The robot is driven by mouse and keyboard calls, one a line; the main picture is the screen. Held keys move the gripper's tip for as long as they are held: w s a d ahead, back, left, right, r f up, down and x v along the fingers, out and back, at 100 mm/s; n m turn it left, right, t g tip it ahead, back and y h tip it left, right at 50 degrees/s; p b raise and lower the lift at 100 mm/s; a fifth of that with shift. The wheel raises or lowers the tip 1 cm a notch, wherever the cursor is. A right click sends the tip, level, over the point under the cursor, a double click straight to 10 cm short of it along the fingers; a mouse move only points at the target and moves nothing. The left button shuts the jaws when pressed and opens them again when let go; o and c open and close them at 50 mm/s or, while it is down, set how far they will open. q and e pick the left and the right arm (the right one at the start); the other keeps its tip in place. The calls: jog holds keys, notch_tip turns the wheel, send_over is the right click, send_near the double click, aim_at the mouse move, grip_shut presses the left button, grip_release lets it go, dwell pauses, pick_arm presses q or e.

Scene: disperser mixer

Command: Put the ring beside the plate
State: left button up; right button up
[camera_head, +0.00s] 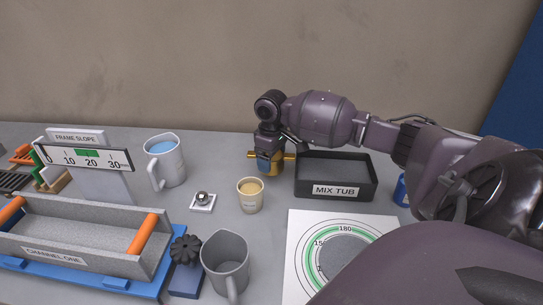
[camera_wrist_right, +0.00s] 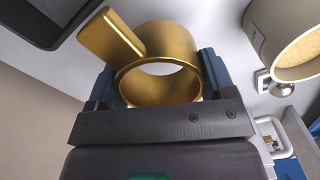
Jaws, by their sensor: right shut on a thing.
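The gold ring (camera_head: 289,157) has flat side tabs and stands between the yellow-filled cup and the mix tub. My right gripper (camera_head: 269,155) points down and is shut on it. In the right wrist view, the ring (camera_wrist_right: 148,92) sits between the two dark blue fingers (camera_wrist_right: 160,80), with one tab sticking out. Whether its underside touches the table is unclear. The grey round plate (camera_head: 345,258) lies on a white sheet with a green scale, at the front right. My right arm hides part of it. My left gripper is not in view.
The black mix tub (camera_head: 336,191) is just right of the ring. The small yellow-filled cup (camera_head: 250,195) is just in front. A blue-filled jug (camera_head: 164,160), an empty grey jug (camera_head: 226,263) and the channel (camera_head: 75,235) are to the left. A narrow bare table strip separates cup and sheet.

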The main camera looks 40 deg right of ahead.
jog(key=shift+f, duration=0.45)
jog(key=o, duration=1.1)
jog(key=shift+r, duration=0.35)
jog(key=shift+r+p, duration=1)
jog(key=shift+r, duration=5.25)
jog(key=shift+s+f, duration=0.1)
